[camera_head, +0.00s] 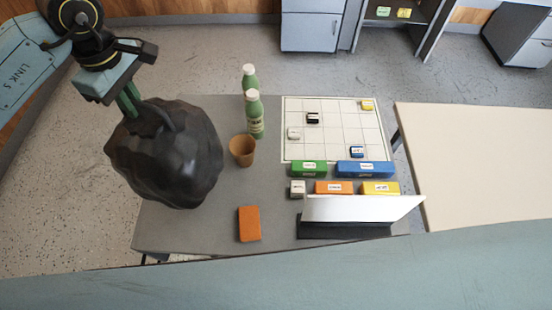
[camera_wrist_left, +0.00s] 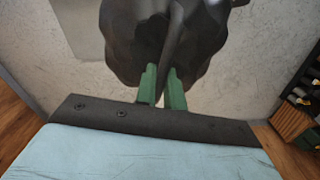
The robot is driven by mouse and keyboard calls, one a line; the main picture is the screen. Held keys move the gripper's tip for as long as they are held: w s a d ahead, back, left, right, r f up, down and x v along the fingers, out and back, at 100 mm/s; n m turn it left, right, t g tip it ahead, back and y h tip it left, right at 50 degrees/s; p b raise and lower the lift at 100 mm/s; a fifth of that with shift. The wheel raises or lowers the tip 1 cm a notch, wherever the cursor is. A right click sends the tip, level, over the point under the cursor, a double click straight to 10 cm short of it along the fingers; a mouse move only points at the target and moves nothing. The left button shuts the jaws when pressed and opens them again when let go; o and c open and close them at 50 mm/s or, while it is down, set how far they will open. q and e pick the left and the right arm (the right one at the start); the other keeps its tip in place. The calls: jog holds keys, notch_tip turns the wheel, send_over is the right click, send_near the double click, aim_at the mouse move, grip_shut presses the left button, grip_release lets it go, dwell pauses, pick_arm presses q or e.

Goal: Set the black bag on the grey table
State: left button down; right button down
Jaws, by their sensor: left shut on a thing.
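The black bag (camera_head: 170,160) is a dark, lumpy, full sack in the head view, over the left part of the grey table (camera_head: 200,236). My left gripper (camera_head: 131,103) has its green fingers shut on the top of the bag. The left wrist view shows the bag (camera_wrist_left: 128,38) beyond the two green fingers (camera_wrist_left: 163,88), with a dark strip of it between them. The bag hides the table's left edge. I cannot tell whether its underside touches the table. My right gripper is not in view.
Two green bottles (camera_head: 255,118), a tan cup (camera_head: 242,151) and an orange block (camera_head: 249,223) stand right of the bag. A white grid board (camera_head: 345,110), several coloured blocks and a white panel (camera_head: 360,208) fill the table's right. A beige table (camera_head: 480,150) stands beyond.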

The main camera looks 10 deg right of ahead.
pick_arm(q)
jog(key=n, duration=0.1)
jog(key=a+n, duration=0.1)
jog(key=n, duration=0.1)
jog(key=shift+w+r, duration=0.15)
jog(key=shift+r, duration=0.05)
jog(key=shift+f, duration=0.1)
notch_tip(320, 180, down, 9)
jog(key=shift+f+p, duration=0.2)
jog(key=shift+p, duration=0.7)
jog(key=shift+f, duration=0.2)
jog(key=shift+f, duration=0.2)
jog(key=c, duration=1.5)
grip_release()
